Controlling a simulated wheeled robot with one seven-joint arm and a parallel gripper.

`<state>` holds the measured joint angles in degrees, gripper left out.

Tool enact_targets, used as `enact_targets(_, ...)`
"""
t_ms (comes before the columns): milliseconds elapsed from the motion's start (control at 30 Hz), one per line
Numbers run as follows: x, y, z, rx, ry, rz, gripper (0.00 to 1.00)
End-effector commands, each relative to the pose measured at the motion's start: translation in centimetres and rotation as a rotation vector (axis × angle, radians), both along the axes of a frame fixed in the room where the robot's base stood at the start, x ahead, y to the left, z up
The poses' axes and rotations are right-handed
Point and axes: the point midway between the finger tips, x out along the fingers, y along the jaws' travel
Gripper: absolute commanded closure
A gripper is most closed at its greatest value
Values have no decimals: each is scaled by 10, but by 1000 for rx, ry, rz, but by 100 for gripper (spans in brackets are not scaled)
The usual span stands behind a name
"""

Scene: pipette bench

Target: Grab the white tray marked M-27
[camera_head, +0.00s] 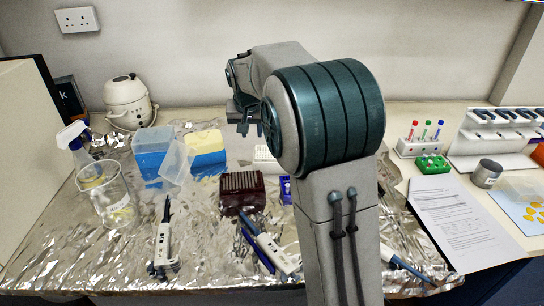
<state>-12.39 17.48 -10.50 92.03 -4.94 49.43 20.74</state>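A white object (240,150), perhaps the white tray, sits on the foil in the middle of the bench, just right of the yellow and blue box. Dark marking shows on its right part, but I cannot read it as M-27. My arm hides its right side. My gripper (246,129) points down in front of or above it, left of my large teal arm joint. The gripper is small and partly hidden, so I cannot tell whether it is open or shut, or whether it touches the white object.
A blue box (152,150), a yellow and blue box (206,150), a dark red block (242,188) and a beaker (106,195) crowd the foil. Pipettes (163,245) lie in front. A white tube rack (424,147) and papers (452,222) are at right.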

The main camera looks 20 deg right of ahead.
Motion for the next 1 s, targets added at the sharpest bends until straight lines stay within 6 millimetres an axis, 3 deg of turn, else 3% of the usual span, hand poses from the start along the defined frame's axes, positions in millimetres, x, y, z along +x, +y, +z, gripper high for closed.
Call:
enact_targets(600, 26, -14, -63, 1, 2, 0, 71)
enact_targets(900, 28, -14, -68, 0, 0, 0, 71)
enact_targets(1000, 28, -15, -68, 0, 0, 0, 99)
